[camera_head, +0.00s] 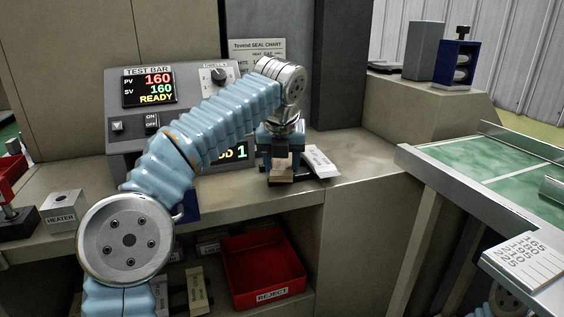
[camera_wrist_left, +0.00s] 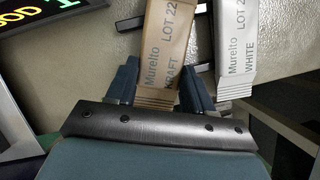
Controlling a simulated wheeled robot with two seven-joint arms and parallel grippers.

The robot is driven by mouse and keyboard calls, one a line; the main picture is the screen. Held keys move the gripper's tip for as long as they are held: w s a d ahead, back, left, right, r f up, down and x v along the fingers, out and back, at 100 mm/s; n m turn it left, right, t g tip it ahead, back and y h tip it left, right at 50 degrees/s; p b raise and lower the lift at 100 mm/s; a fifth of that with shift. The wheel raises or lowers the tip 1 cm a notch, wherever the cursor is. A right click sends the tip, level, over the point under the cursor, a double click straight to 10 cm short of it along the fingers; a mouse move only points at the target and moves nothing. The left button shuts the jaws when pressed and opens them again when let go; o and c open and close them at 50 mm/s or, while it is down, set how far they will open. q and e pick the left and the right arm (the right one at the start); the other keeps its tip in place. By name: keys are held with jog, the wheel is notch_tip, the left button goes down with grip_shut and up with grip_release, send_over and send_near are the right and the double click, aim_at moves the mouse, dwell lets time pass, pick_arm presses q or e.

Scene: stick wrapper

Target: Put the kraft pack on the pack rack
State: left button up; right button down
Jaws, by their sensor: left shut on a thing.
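The kraft pack (camera_wrist_left: 168,40), brown and printed "Murelto LOT 22 KRAFT", is between the fingers of my left gripper (camera_wrist_left: 160,92) in the wrist view. The gripper is shut on its near end. In the head view the gripper (camera_head: 281,160) points down over the bench, with a small part of the kraft pack (camera_head: 281,173) showing below it. Dark bars, seemingly the pack rack (camera_wrist_left: 130,23), show on both sides of the pack. I cannot tell whether the pack touches them. My right gripper is not in view.
A white pack (camera_wrist_left: 236,45) lies just right of the kraft pack, also seen on the bench (camera_head: 320,163). The test bar machine (camera_head: 190,88) stands behind left. A red reject bin (camera_head: 262,268) sits on the shelf below. A green-topped table (camera_head: 500,165) is at right.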

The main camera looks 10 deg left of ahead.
pick_arm(q)
jog(key=shift+f, duration=0.2)
jog(key=o, duration=1.1)
jog(key=v, duration=0.7)
jog(key=shift+s+d+r, duration=0.1)
jog(key=shift+r, duration=0.25)
jog(key=shift+f, duration=0.1)
